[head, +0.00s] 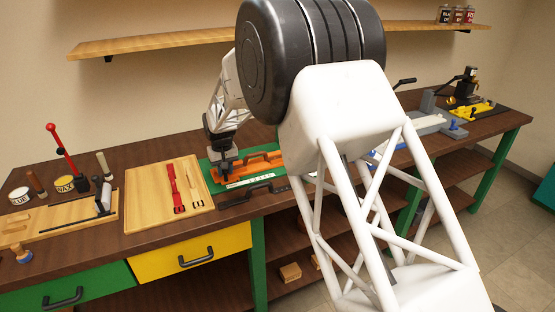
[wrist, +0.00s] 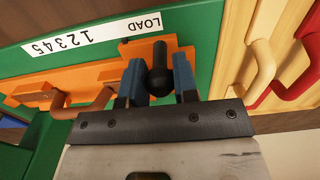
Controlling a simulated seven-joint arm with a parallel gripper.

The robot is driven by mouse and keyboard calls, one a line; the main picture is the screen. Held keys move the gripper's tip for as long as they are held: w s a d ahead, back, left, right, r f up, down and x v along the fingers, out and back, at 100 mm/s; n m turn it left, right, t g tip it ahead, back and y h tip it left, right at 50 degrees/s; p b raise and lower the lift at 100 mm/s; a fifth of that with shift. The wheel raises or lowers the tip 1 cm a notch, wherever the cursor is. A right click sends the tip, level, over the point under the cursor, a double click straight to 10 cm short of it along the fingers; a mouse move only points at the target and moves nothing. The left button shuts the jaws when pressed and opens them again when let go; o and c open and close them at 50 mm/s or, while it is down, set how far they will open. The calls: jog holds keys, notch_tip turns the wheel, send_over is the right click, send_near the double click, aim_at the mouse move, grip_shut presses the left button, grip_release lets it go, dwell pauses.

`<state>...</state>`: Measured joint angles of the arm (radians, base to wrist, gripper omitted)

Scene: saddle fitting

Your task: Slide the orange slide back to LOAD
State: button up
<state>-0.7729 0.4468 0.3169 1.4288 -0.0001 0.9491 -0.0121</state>
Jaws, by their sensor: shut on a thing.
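The orange slide (wrist: 112,74) lies along the green fixture (wrist: 100,12), beside a white scale strip (wrist: 90,35) marked LOAD and 1 to 5. An upright black knob (wrist: 159,52) stands at the slide's end by the word LOAD. My gripper (wrist: 158,82) has its blue fingers shut on this knob, one on each side. In the head view the orange slide (head: 262,164) shows on the green fixture (head: 212,184), with my gripper (head: 226,170) at its left end. Part of the slide's right side is hidden behind my arm there.
A dark handle (head: 258,190) sits at the fixture's front. A red-knobbed lever (head: 62,150) and cans stand farther left. A grey-blue device (head: 430,122) is to the right.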

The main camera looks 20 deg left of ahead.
jog(key=shift+s+a, duration=0.6)
dwell(0.3)
jog(key=shift+o, duration=0.3)
jog(key=shift+s+a, duration=0.5)
jog(key=shift+o, duration=0.8)
jog(key=shift+s+a, duration=0.1)
jog(key=shift+s, duration=0.05)
jog(key=shift+o, duration=0.2)
jog(key=o, duration=0.4)
jog(key=shift+o, duration=0.2)
jog(key=shift+r, duration=0.1)
jog(key=shift+r, duration=2.9)
